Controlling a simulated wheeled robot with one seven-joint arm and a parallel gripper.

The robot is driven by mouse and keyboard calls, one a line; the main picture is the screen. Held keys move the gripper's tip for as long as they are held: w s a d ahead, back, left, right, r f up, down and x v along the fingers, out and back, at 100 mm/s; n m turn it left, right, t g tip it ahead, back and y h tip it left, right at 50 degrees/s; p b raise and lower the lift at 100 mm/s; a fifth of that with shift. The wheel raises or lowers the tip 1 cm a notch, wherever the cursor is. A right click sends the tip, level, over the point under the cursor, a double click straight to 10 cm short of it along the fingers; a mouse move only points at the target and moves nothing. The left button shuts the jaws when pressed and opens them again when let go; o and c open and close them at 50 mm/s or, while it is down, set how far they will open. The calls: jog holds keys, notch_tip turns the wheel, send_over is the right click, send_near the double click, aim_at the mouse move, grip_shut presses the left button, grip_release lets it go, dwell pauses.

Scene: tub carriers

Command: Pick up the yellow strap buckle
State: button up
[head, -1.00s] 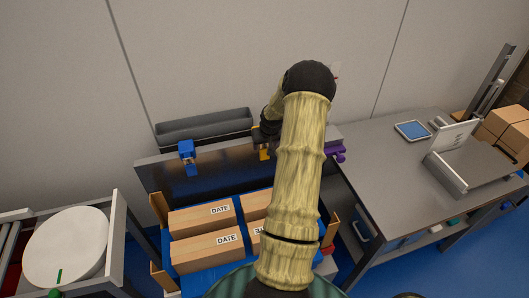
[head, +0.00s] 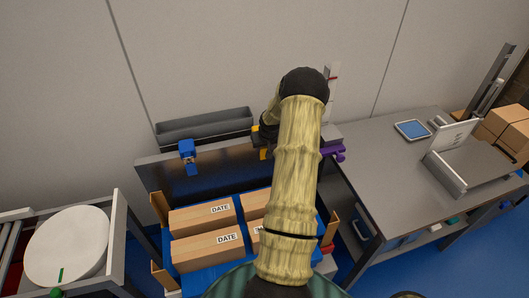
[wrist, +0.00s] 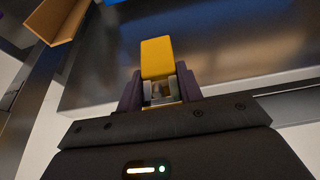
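The yellow strap buckle (wrist: 157,57) shows in the wrist view straight ahead of my gripper (wrist: 160,82), in line with the gap between its two dark fingers. The fingers lie close on either side of its near end, where a pale metallic part shows. I cannot tell whether they touch it or are closed on it.
A blue buckle (head: 187,150) and a purple buckle (head: 334,152) sit along the same panel (head: 220,165). A grey trough (head: 205,125) lies behind it. Boxes marked DATE (head: 206,248) stand in front. A grey table (head: 385,165) is at right, a white round disc (head: 67,246) at left.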

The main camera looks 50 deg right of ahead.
jog(key=shift+c, duration=0.9)
jog(key=shift+r, duration=0.6)
jog(key=shift+s+a+r+b, duration=0.1)
jog(key=shift+s+b, duration=0.2)
jog(key=shift+b, duration=0.05)
jog(key=s+a+b, duration=0.1)
jog(key=s+a, duration=0.1)
jog(key=s, duration=0.3)
jog(key=s+a+b, duration=0.1)
jog(key=s+a, duration=0.2)
jog(key=s, duration=0.2)
jog(key=s+a+b, duration=0.1)
jog(key=s+a, duration=0.2)
jog(key=s, duration=0.2)
jog(key=shift+s+a, duration=0.15)
jog(key=shift+a, duration=0.1)
jog(key=shift+c, duration=0.4)
